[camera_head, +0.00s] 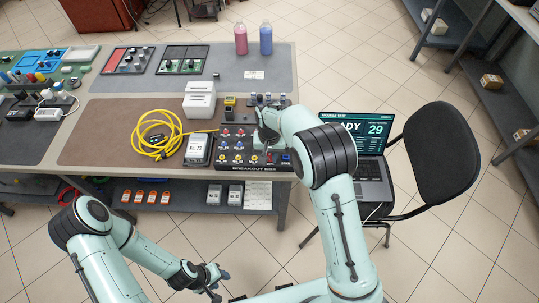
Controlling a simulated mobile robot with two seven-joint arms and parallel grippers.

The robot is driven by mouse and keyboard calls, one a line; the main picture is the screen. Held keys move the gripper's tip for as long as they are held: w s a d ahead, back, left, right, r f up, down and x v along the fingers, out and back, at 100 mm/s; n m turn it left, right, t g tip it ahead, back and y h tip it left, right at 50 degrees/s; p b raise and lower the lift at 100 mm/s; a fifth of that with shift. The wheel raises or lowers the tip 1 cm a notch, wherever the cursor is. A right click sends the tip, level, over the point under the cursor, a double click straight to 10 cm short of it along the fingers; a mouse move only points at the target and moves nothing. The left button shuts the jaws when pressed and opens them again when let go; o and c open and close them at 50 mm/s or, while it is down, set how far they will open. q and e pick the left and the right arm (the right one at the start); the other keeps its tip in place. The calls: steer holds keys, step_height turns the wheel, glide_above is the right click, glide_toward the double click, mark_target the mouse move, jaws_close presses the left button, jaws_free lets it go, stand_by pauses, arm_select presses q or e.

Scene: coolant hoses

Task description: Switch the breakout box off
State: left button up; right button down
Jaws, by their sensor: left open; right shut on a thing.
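The breakout box (250,168) is a black panel with several red, blue, yellow and white sockets or knobs, at the front right of the bench. My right gripper (268,154) is low over its right half, with my arm reaching over from the right. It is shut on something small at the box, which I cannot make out. My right wrist and fingers hide part of the panel, and the switch and its position cannot be told. My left gripper (219,285) is open and empty, below and in front of the bench, away from the box.
A coiled yellow cable (158,136) and a grey meter (198,150) lie left of the box, with a white box (199,101) behind. A laptop (370,170) sits on a chair (440,155) at the right. Pink (240,39) and blue (266,39) bottles stand at the back.

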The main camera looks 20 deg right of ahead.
steer(key=shift+w+d+r+g+p, duration=0.1)
steer(key=shift+w+r+g+p, duration=0.25)
steer(key=shift+g+p, duration=0.7)
steer(key=shift+w+f+y, duration=0.3)
steer(key=shift+f, duration=0.05)
steer(key=shift+w+g, duration=0.1)
steer(key=shift+g, duration=0.15)
steer(key=shift+s+r, duration=0.15)
steer(key=shift+s, duration=0.25)
arm_select(q)
steer(key=w+r, duration=0.2)
steer(key=w, duration=0.1)
steer(key=shift+w+r, duration=0.2)
steer(key=shift+r, duration=0.15)
arm_select(e)
steer(key=shift+w, duration=0.1)
steer(key=c, duration=1.2)
jaws_free()
arm_select(q)
steer(key=shift+s, duration=0.1)
arm_select(e)
steer(key=shift+o, duration=1.2)
